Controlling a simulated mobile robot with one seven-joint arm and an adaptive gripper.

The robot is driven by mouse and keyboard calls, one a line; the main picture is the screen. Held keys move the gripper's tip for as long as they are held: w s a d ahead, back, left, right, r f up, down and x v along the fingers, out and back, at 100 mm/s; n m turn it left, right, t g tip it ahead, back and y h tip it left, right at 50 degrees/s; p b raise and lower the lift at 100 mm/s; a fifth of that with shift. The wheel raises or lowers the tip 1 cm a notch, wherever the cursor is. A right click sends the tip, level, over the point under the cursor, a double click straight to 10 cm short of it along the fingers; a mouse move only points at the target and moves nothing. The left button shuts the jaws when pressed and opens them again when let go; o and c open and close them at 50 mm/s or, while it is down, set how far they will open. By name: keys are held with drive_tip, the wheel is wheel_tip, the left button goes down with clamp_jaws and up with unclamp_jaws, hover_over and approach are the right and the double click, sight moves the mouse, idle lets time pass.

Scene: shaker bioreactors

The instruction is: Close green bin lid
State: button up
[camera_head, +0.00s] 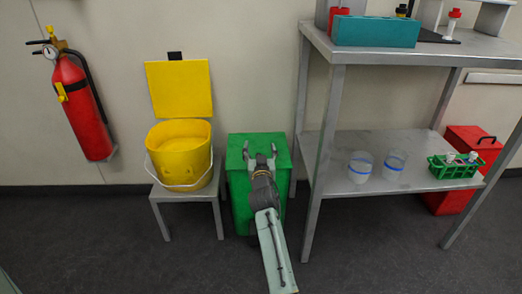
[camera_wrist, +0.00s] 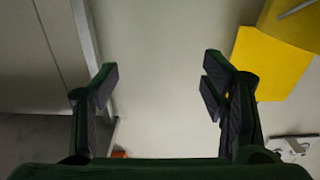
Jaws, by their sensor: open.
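The green bin (camera_head: 240,205) stands on the floor between a small metal stand and the metal shelf. Its green lid (camera_head: 237,146) appears to lie over the top, but my gripper and arm cover part of it, and I cannot tell if it is fully shut. My gripper (camera_head: 260,152) is in front of the lid area in the head view, with its fingers apart. In the wrist view my gripper (camera_wrist: 160,82) is open and empty, with plain wall between the fingers. The green bin is not clearly visible there.
A yellow bin (camera_head: 180,165) with its yellow lid (camera_head: 179,90) raised stands on a metal stand (camera_head: 198,196) at left. The metal shelf (camera_head: 338,52) is close on the right, with beakers and a green rack (camera_head: 455,167). A fire extinguisher (camera_head: 83,110) hangs far left.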

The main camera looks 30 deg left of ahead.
wheel_tip(320, 180, up, 10)
idle(0.4)
idle(0.3)
